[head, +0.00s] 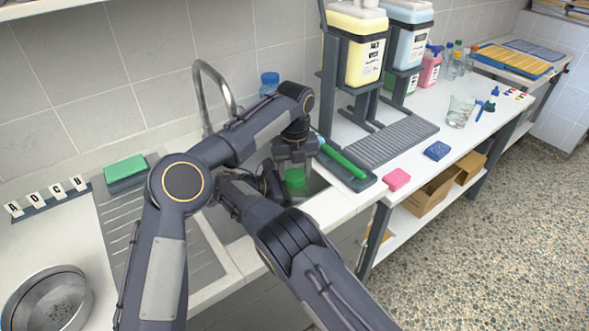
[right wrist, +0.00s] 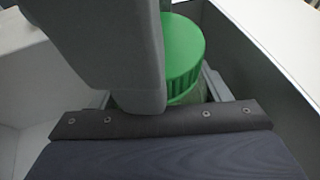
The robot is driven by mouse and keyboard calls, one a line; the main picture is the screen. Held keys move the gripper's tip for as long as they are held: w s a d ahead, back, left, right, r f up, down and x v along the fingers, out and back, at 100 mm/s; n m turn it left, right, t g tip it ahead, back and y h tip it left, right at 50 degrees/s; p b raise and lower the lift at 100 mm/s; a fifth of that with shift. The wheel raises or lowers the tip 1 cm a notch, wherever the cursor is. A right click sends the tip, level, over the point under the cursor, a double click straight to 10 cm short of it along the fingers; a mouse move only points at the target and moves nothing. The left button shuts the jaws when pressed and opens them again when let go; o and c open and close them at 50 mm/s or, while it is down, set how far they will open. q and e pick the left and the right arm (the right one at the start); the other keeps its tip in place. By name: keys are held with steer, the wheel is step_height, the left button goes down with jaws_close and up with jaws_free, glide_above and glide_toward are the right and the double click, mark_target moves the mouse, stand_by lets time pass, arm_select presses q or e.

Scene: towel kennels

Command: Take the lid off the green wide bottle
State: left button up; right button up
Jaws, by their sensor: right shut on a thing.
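The green wide bottle shows mainly as its green lid (head: 295,177), low in the sink. In the right wrist view the ribbed green lid (right wrist: 183,50) sits on the bottle's pale greenish body (right wrist: 190,95), partly covered by a large grey part. My right gripper (head: 272,186) is shut at the bottle's side, below the lid; its fingertips are mostly hidden. My left gripper (head: 296,152) points down just above the lid. Whether its fingers touch the lid, or are open or shut, I cannot tell.
The sink rim (head: 330,207) and faucet (head: 210,85) are close around my arms. A green-handled brush (head: 343,158) lies on a tray right of the sink. A pink sponge (head: 396,179) and blue sponge (head: 437,150) lie on the counter.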

arm_select(q)
steer(key=n, duration=0.3)
steer(key=shift+n, duration=0.3)
steer(key=o, duration=1.1)
